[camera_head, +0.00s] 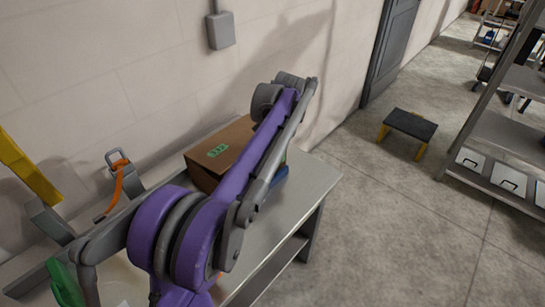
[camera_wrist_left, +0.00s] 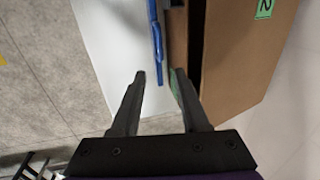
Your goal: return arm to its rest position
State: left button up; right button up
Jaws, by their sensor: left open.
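My left gripper (camera_wrist_left: 159,75) shows in the left wrist view with its two fingers apart and nothing between them. Its fingertips point toward the table (camera_wrist_left: 105,35) and a cardboard box (camera_wrist_left: 243,60), which is on the right. In the head view my purple arm (camera_head: 250,150) reaches up across the table (camera_head: 318,180); its gripper is hidden there. The box (camera_head: 212,152) with a green label stands on the table against the wall, partly behind the arm. My right gripper is not in view.
A blue object (camera_wrist_left: 156,35) is beside the box and shows partly behind my arm. An orange strap (camera_head: 117,185) hangs at the wall end of the table. A step stool (camera_head: 411,124) and shelving (camera_head: 500,130) stand on the right, with open floor (camera_head: 400,230) before them.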

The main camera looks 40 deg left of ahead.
pick_arm(q)
jog(key=shift+r, duration=0.15)
dwell(0.4)
jog(key=s+d+t+p, duration=0.1)
jog(key=s+d+t, duration=0.2)
jog(key=s+d, duration=0.8)
jog(key=s+d+f+t+h, duration=0.2)
jog(key=s+d+f, duration=0.6)
jog(key=s, duration=0.4)
jog(key=shift+s+d+f+n+p, duration=0.15)
jog(key=shift+d+f+n+p, duration=0.1)
jog(key=shift+d+n+p, duration=0.3)
jog(key=shift+c, duration=0.3)
